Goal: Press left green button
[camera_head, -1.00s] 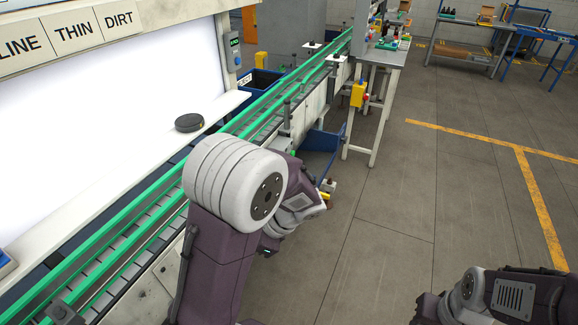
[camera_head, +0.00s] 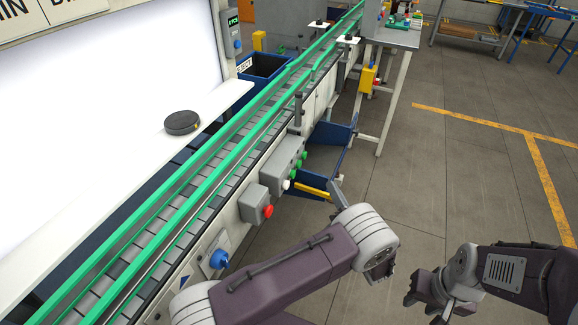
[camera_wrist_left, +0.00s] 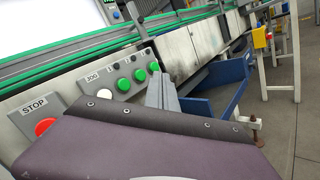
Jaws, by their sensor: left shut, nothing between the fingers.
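A grey control box (camera_head: 277,165) on the conveyor's side carries a white button (camera_head: 286,185) and green buttons in a row. In the left wrist view, the left green button (camera_wrist_left: 123,85) stands beside the white button (camera_wrist_left: 104,95), with two more green buttons (camera_wrist_left: 140,74) to its right. My left gripper (camera_head: 334,186) is shut and empty, to the right of the box in the head view. Its grey fingers also show in the left wrist view (camera_wrist_left: 161,90), just right of the green buttons; contact cannot be told. My right gripper (camera_head: 424,300) is open and empty at lower right.
A red stop button (camera_head: 267,211) and a blue knob (camera_head: 218,259) are on the conveyor's side nearer to me. A blue bin (camera_head: 330,137) sits beyond the control box. A black round puck (camera_head: 182,122) lies on the white ledge. The floor to the right is clear.

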